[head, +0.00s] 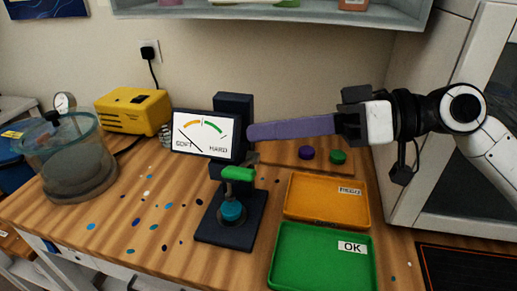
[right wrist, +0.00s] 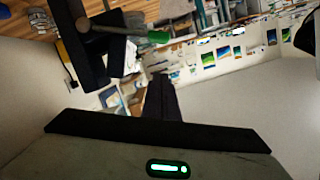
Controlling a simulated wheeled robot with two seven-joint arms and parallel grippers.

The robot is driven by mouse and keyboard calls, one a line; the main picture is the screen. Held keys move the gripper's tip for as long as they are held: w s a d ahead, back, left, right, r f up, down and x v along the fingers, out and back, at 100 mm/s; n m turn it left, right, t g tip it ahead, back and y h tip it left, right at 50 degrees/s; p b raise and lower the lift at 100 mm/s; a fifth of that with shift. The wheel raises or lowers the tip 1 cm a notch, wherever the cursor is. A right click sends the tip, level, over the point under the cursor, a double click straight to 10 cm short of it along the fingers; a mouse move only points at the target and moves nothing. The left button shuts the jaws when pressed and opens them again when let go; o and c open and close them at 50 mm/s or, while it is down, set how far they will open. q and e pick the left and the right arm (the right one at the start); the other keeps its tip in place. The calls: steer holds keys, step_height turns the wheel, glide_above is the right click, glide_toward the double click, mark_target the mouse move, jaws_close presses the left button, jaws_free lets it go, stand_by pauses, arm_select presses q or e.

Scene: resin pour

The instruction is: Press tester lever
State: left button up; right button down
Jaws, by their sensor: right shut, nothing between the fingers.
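The tester (head: 232,105) is a dark stand with a white SOFT/HARD dial (head: 202,132), its needle leaning left. Its lever (head: 238,173) has a green grip, which also shows at the top of the right wrist view (right wrist: 158,37). A teal puck (head: 232,211) sits on the tester's base below the lever. My right gripper (head: 252,132) comes in from the right with long purple-grey fingers shut and empty. The fingertips appear beside the dial and above the green grip; contact with the tester cannot be told. My left gripper is not in view.
An orange tray (head: 300,212) and a green OK tray (head: 290,273) lie right of the tester. Purple (head: 306,153) and green (head: 338,157) discs lie on a board behind. A glass chamber (head: 70,160) and yellow box (head: 125,108) stand left. The paint-spotted table between is clear.

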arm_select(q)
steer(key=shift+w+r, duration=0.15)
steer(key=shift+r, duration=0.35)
arm_select(e)
steer(key=f, duration=0.1)
steer(key=s+a+f, duration=0.1)
steer(key=a+f, duration=0.1)
steer(key=f, duration=0.1)
steer(key=shift+s, duration=0.15)
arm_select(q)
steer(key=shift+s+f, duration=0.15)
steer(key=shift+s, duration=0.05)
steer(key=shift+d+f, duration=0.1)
arm_select(e)
steer(key=shift+f, duration=0.1)
